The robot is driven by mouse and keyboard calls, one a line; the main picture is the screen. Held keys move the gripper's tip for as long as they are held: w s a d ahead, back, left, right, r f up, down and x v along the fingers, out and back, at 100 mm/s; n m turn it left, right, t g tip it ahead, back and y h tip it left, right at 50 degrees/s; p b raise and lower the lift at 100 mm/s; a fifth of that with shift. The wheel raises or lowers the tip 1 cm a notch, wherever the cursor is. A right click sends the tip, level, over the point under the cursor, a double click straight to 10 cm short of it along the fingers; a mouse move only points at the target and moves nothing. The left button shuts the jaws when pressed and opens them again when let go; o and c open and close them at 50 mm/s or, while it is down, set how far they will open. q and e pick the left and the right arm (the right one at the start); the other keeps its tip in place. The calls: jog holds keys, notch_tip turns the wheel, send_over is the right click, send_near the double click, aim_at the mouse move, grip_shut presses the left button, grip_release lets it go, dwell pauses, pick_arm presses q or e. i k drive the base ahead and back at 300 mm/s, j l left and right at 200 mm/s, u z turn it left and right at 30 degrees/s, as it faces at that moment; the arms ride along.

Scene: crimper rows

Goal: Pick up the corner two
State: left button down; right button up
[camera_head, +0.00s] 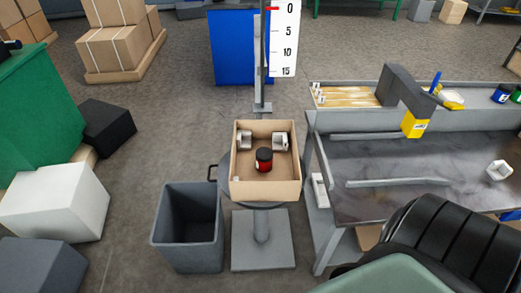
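An open cardboard box (266,190) sits on a round grey pedestal. Inside it, a whitish angular piece (244,140) lies in the back left corner and a similar piece (280,141) in the back right corner. A red jar with a black lid (264,160) stands between and in front of them. A small pale item (237,178) is at the box's front left. Another whitish, hollow-looking piece (499,169) lies on the dark bench top at the right. I cannot tell which of these the task calls corner two. Neither of my grippers is in view.
A grey bin (188,226) stands left of the pedestal. The workbench (390,160) holds a yellow-tipped grey machine (414,110) and a tray with wooden strips (345,95). A black seat back (432,240) blocks the bench's front. A measuring post (262,60) rises behind the box.

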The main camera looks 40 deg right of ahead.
aim_at(497, 170)
jog(key=z, duration=3.05)
jog(key=u, duration=1.8)
jog(key=i+l, duration=0.1)
jog(key=l, duration=0.25)
jog(key=i+l+z, duration=0.15)
jog(key=l, duration=0.15)
jog(key=i+l, duration=0.15)
jog(key=l, duration=0.15)
jog(key=i+l+z, duration=0.1)
jog(key=l, duration=0.25)
